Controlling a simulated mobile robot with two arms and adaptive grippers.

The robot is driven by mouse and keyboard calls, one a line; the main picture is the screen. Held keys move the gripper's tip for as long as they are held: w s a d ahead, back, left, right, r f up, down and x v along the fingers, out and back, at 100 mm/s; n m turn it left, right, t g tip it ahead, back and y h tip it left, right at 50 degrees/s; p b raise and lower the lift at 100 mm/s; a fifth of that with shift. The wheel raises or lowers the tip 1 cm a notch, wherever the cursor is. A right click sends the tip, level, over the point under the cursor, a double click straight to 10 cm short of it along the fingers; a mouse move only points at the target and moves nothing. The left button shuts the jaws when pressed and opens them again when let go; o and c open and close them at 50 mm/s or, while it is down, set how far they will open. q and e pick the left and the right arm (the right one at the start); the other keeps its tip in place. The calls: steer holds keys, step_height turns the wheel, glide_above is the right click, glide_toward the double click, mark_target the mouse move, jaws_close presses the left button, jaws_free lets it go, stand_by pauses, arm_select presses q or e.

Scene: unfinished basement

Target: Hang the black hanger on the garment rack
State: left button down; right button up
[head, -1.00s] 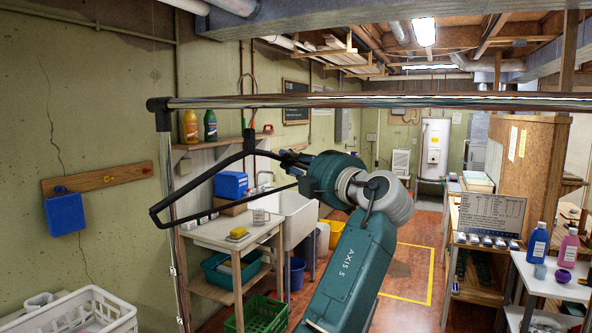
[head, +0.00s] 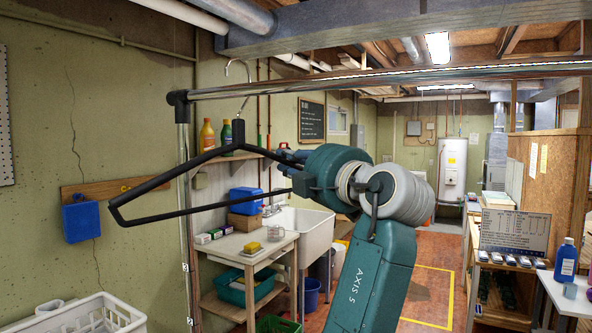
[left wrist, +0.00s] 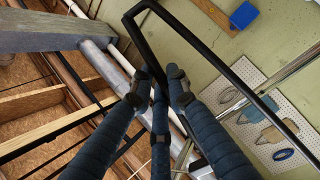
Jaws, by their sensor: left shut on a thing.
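The black hanger (head: 162,182) is held up in the head view, its long side sloping down to the left and its metal hook upward. The garment rack (head: 400,79) has a chrome top bar across the picture and an upright at left. The hook tip shows above the bar and the hook's stem crosses it in the picture; I cannot tell whether it is in front or behind. My left gripper (head: 285,158) is shut on the hanger's right part, just below the bar. In the left wrist view, the fingers (left wrist: 160,82) close on the black frame (left wrist: 215,85). My right gripper is out of view.
The rack's corner joint (head: 178,97) is close to the left of the hook. A white basket (head: 95,315) is at lower left. A wooden table (head: 245,245) and a white sink (head: 305,225) stand behind the rack. A shelf unit (head: 500,262) is at right.

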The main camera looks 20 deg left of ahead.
mark_target(290, 189)
arm_select(q)
steer(key=shift+s+f+b, duration=0.1)
steer(key=shift+f+b, duration=1.25)
steer(key=shift+f, duration=0.35)
steer(key=c, duration=1.6)
jaws_free()
